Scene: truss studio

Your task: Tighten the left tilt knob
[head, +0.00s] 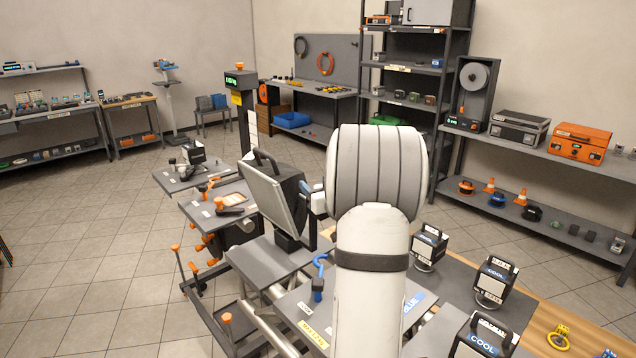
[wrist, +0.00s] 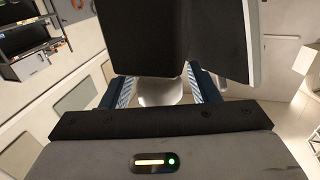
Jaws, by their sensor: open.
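The light panel (head: 268,195), a pale flat face with a dark housing and a handle on top, stands tilted on a grey stand left of my arm. In the wrist view its dark housing (wrist: 175,35) fills the upper middle. My gripper (wrist: 160,88) is open, with one blue-grey finger on each side just under the housing. A pale rounded thing (wrist: 160,92) shows between the fingers; I cannot tell whether it is the left tilt knob or whether the fingers touch it. In the head view my gripper (head: 318,203) is mostly hidden behind my arm, beside the panel's right side.
Several dark COOL-labelled lamps (head: 494,280) stand at the lower right. A blue hook-shaped tool (head: 318,285) is on the bench below the panel. Orange-knobbed clamps (head: 222,205) and rails lie to the left. The tiled floor (head: 110,270) at left is clear.

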